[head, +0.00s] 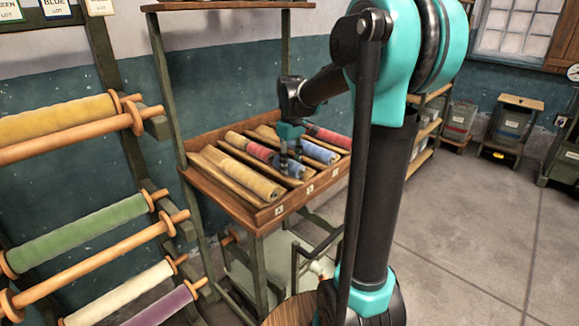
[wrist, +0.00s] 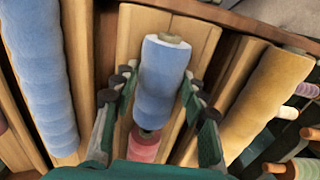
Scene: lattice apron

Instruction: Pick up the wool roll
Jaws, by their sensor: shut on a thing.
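In the wrist view, a wool roll (wrist: 161,85), blue with a pale core at its end, lies between the fingers of my gripper (wrist: 155,92). A red wool section (wrist: 144,145) shows behind the blue, partly hidden by my gripper; I cannot tell whether it is the same roll. The fingers are shut on the blue wool roll from both sides. In the head view, my gripper (head: 290,150) reaches down into the slanted wooden tray (head: 268,214), over the row between yellow and blue rolls. I cannot tell whether the roll is clear of the tray.
A yellow roll (head: 254,180) lies left of the held roll and a blue roll (head: 318,150) right of it, with wooden dividers between. A red roll (head: 328,135) lies farther right. A rack with a green roll (head: 80,234) stands at left. Floor (head: 455,235) is clear at right.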

